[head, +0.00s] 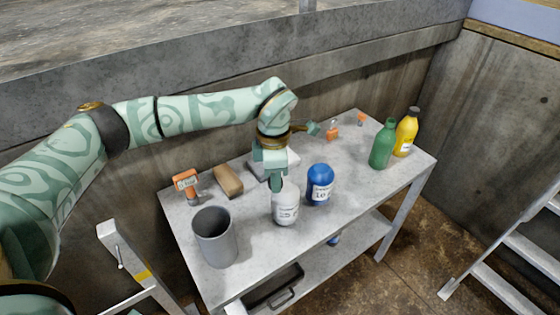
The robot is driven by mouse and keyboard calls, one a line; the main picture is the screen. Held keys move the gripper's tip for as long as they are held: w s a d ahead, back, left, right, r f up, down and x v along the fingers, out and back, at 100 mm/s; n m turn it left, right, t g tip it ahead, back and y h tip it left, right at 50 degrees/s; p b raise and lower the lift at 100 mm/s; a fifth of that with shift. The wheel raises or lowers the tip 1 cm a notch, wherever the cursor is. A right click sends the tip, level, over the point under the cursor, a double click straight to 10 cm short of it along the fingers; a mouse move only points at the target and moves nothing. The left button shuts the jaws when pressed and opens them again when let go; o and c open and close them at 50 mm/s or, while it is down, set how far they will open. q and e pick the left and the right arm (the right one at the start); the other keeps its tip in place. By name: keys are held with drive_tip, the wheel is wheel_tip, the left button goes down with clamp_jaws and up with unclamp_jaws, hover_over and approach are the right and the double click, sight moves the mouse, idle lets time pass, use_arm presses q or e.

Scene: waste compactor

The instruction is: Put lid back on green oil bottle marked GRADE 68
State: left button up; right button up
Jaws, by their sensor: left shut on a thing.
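The green bottle (383,146) stands upright toward the right end of the grey metal table (349,196); its label is not readable. Its narrow top shows no distinct lid. My left gripper (277,185) points down at the middle of the table, its fingertips overlapping the top of a white bottle (285,207). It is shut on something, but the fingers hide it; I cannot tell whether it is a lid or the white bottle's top. The gripper is well to the left of the green bottle. My right gripper is not in view.
A yellow bottle (406,133) stands close beside the green one. A blue bottle (320,185) stands right of the white one. Small orange items (332,131) lie behind.

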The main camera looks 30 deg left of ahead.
use_arm(q)
drive_tip(key=s+d+m+b, duration=0.2)
drive_tip(key=s+m+b, duration=0.2)
drive_tip(key=s+m, duration=1)
drive_tip(key=m, duration=1)
drive_tip(key=shift+s, duration=0.2)
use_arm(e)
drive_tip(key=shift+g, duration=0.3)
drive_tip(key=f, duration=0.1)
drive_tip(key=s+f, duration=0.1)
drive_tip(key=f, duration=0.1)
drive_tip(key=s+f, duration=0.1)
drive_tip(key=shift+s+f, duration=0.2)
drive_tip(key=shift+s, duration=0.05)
use_arm(q)
drive_tip(key=shift+r, duration=0.1)
